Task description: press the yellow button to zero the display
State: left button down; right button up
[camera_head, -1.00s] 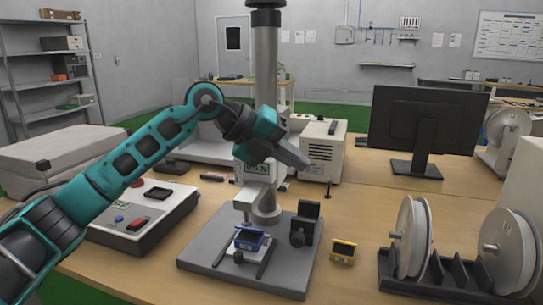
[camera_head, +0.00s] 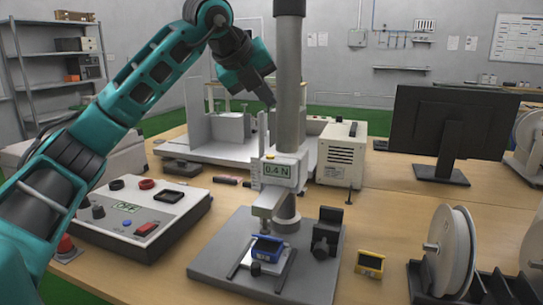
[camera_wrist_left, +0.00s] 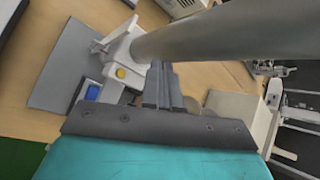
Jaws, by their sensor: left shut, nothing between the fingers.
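The force gauge's display (camera_head: 277,170) reads 0.4 N on a white head mounted at the grey column (camera_head: 289,90). The yellow button (camera_head: 269,155) sits on top of that head; it also shows in the left wrist view (camera_wrist_left: 121,73). My left gripper (camera_head: 271,102) is shut and empty, pointing down, above the button and clear of it. In the left wrist view its closed fingers (camera_wrist_left: 160,68) lie right of the button, beside the column. My right gripper is not in view.
A blue piece (camera_head: 267,248) sits on the stand's grey base (camera_head: 215,268) under the gauge. A yellow-framed piece (camera_head: 369,263) lies right of it. A control box (camera_head: 140,215) stands left, a monitor (camera_head: 450,118) and spools (camera_head: 450,245) right.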

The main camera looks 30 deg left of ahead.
pick_arm(q)
jog(key=f+b, duration=0.1)
jog(key=b, duration=0.6)
send_over(270, 157)
jog(key=f, duration=0.6)
jog(key=shift+s+a, duration=0.15)
jog(key=shift+a, duration=0.2)
jog(key=shift+f, duration=0.85)
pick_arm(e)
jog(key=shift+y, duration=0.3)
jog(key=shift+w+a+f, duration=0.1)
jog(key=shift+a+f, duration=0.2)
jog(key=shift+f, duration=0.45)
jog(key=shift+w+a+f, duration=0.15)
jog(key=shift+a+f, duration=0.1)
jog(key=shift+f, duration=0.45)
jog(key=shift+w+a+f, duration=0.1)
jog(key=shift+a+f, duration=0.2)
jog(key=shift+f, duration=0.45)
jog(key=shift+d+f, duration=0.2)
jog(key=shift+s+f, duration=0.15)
pick_arm(q)
jog(key=shift+f+b, duration=0.1)
jog(key=shift+b, duration=0.2)
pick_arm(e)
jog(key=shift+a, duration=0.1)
pick_arm(q)
jog(key=shift+f, duration=0.4)
